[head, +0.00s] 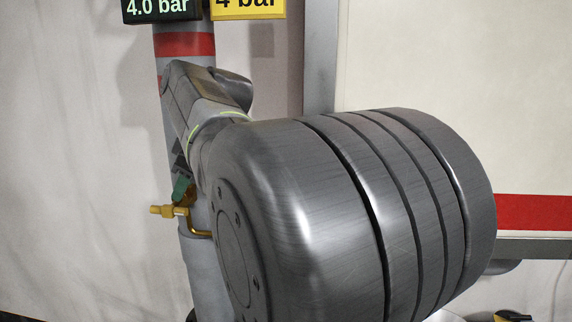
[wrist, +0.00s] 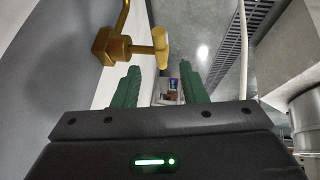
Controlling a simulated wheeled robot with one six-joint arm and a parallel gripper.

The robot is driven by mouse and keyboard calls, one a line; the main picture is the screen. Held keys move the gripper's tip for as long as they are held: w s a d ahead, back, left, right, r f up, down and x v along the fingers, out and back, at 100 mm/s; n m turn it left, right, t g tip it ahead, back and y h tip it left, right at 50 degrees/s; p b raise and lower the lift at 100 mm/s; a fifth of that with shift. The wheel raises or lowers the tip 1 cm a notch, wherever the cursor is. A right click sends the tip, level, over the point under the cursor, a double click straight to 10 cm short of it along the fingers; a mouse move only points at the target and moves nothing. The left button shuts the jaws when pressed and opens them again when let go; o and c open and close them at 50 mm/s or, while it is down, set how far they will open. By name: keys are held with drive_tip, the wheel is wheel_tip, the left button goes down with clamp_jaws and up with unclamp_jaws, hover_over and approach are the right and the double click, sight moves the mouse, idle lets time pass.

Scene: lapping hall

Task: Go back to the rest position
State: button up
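My gripper (wrist: 159,68) is open in the wrist view, its two green fingers apart with nothing held between them. A brass tap (wrist: 118,46) is at the top of the wrist view, with its knob just past the fingertips. In the head view the tap (head: 196,222) sticks out from a grey pipe, and a green fingertip of my gripper (head: 182,187) shows just above it. My large grey arm links fill the middle of the head view and hide most of the gripper. I cannot tell whether a finger touches the tap.
The upright grey pipe (head: 205,270) has a red band (head: 184,45). A dark sign (head: 160,9) reading 4.0 bar and a yellow sign (head: 248,8) reading 4 bar are at its top. A framed pale panel (head: 500,90) with a red stripe stands at right. Open floor (wrist: 210,35) shows in the wrist view.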

sight(173, 208)
drive_tip(key=x, duration=1)
drive_tip(key=shift+d+r, duration=0.1)
drive_tip(key=shift+r, duration=0.05)
